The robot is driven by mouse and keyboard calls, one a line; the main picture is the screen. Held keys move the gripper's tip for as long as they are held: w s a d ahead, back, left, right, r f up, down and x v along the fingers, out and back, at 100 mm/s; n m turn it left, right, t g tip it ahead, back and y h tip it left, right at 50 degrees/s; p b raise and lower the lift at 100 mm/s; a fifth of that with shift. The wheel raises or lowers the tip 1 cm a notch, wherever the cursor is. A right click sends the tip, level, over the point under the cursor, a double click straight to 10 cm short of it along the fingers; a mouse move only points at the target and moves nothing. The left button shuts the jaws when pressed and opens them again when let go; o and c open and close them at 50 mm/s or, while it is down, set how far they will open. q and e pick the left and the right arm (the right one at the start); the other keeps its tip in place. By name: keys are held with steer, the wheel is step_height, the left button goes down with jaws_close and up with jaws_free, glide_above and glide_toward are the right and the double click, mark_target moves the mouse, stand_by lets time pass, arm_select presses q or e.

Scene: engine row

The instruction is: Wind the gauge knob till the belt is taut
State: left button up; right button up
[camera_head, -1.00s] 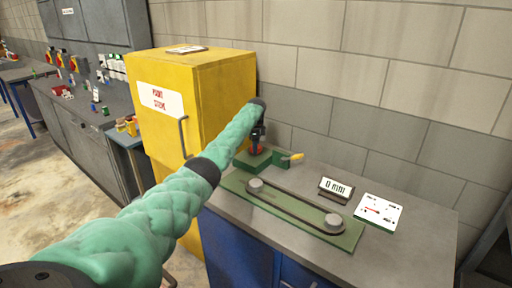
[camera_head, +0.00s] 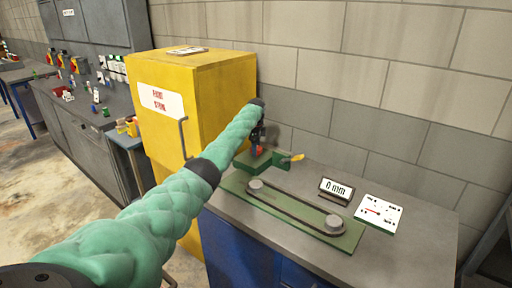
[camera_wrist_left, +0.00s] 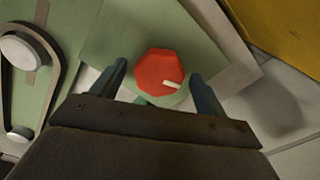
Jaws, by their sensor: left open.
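The red knob (camera_wrist_left: 158,66) has a white pointer mark and sits on a green block (camera_head: 266,160) with a yellow-tipped lever. My left gripper (camera_wrist_left: 158,74) is open, with one finger on each side of the knob and gaps visible. In the head view the gripper (camera_head: 258,136) is over the block, partly hiding the knob. The dark belt (camera_head: 294,206) runs around two grey pulleys on a green plate (camera_head: 345,240); its slack is hard to judge. A small display (camera_head: 336,188) reads 0 mm. My right gripper is out of view.
A white card (camera_head: 379,212) with a red pointer lies right of the display on the grey bench (camera_head: 420,245). A yellow cabinet (camera_head: 222,90) stands close to the left of the block. A block wall is behind. The bench's right end is clear.

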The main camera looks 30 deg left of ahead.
arm_select(q)
steer(key=shift+r, duration=0.1)
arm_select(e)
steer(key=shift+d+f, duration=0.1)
arm_select(q)
steer(key=shift+r+b, duration=0.3)
step_height(320, 180, up, 6)
steer(key=shift+f+b, duration=0.2)
steer(key=shift+b, duration=0.8)
steer(key=shift+r, duration=0.75)
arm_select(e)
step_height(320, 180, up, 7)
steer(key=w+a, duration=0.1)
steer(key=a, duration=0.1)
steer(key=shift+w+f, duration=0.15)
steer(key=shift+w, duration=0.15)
arm_select(q)
steer(key=shift+s+f, duration=0.1)
steer(key=shift+f, duration=0.05)
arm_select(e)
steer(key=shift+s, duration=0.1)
